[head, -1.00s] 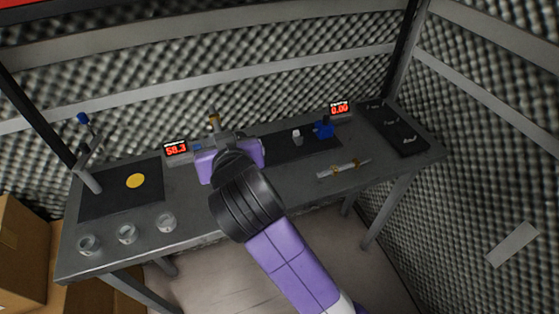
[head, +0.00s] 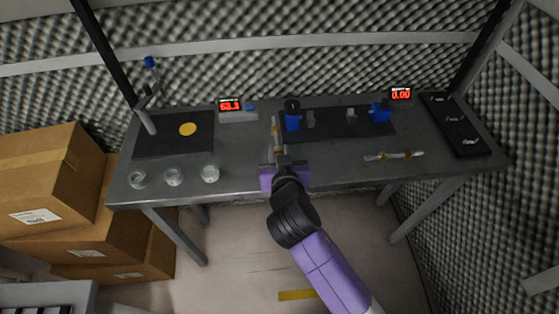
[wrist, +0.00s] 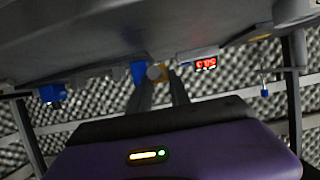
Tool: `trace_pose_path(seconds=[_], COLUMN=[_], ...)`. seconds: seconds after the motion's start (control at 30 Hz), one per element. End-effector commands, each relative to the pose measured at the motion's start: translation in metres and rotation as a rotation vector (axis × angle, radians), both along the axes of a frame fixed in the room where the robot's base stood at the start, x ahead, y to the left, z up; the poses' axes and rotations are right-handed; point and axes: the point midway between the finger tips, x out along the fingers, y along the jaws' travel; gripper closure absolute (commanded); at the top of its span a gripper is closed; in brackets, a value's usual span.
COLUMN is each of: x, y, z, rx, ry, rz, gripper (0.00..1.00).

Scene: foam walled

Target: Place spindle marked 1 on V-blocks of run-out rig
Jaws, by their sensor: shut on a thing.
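My gripper (head: 277,158) is shut on a spindle (head: 275,132), a slim pale rod with brass-coloured bands. The spindle points away from me, left of the run-out rig and apart from it. The rig has a dark base (head: 332,129), a blue block at its left (head: 292,121), another at its right (head: 381,112), and two small grey V-blocks, left (head: 311,119) and right (head: 351,114). The V-blocks look empty. A second spindle (head: 393,155) lies on the bench in front of the rig. No number is legible on either spindle. In the wrist view, the held spindle's round end (wrist: 157,73) shows between the fingers.
The bench (head: 235,165) also bears glass dishes (head: 174,177), a dark mat with a yellow disc (head: 188,129), a stand (head: 148,110), red displays (head: 231,104) (head: 401,94) and a black tray (head: 456,125). Cardboard boxes (head: 55,180) stand at left. Bench space right of the dishes is clear.

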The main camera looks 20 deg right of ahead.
Motion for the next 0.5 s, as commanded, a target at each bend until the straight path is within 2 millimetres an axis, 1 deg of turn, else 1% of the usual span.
trace_pose_path(seconds=[0.1, 0.23, 0.33, 0.5], x=[0.000, 0.000, 0.000, 0.000], y=[0.000, 0.001, 0.000, 0.000], z=[-0.018, -0.034, -0.038, -0.038], rx=[0.000, 0.000, -0.001, 0.000], ry=[0.003, 0.001, 0.000, -0.001], rz=[0.002, 0.001, 0.001, 0.001], gripper=[1.00, 1.00, 1.00, 1.00])
